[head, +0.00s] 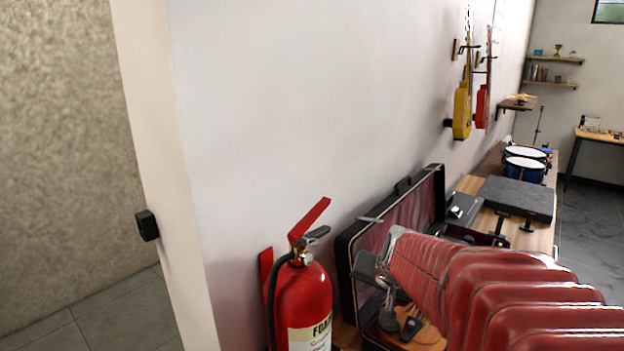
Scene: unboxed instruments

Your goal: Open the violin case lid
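A black case with a dark red lining (408,214) stands on the wooden bench, its lid raised and leaning towards the wall. Its lower part is mostly hidden behind my red-sleeved arm. Farther along the bench lies a flat dark grey case or lid (516,196), roughly level. I cannot tell for certain which of these is the violin case. My gripper (372,272) is at the end of my arm, in front of the raised lining and over the near case. Its fingers are small and partly hidden, so its opening and any contact are unclear.
A red fire extinguisher (303,300) stands close to the left of my gripper, by the wall. Blue drums (524,168) stand at the bench's far end. Yellow (462,110) and red (482,106) stringed instruments hang on the wall. Open floor (592,225) lies to the right.

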